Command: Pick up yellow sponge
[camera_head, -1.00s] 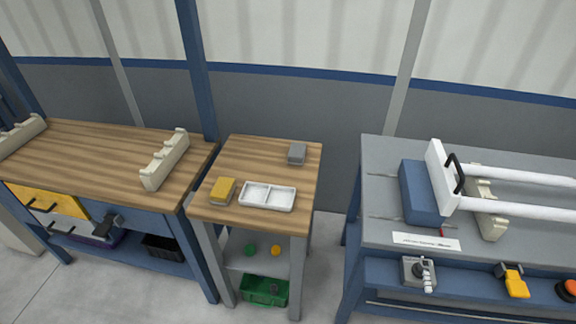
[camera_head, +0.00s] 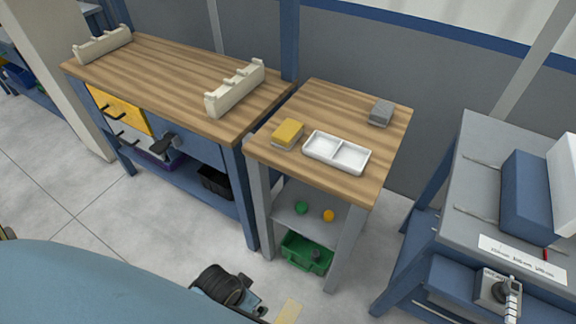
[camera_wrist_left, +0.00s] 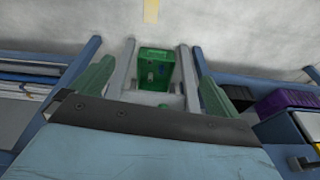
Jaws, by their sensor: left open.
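The yellow sponge (camera_head: 288,132) lies on the front left part of the small wooden-topped table (camera_head: 335,100) in the head view. It sits to the left of a white two-part tray (camera_head: 337,152). I cannot make the sponge out in the left wrist view. My left gripper (camera_wrist_left: 152,78) shows in the left wrist view with its two green fingers spread apart and nothing between them. In the head view my pale blue arm covers the lower left, low and in front of the tables, well away from the sponge. My right gripper is not in view.
A grey block (camera_head: 381,112) lies at the table's back right. A larger workbench (camera_head: 180,80) with cream racks stands left, and a grey bench (camera_head: 480,190) with a blue block stands right. A green bin (camera_head: 306,254) is under the small table. Space above the sponge is clear.

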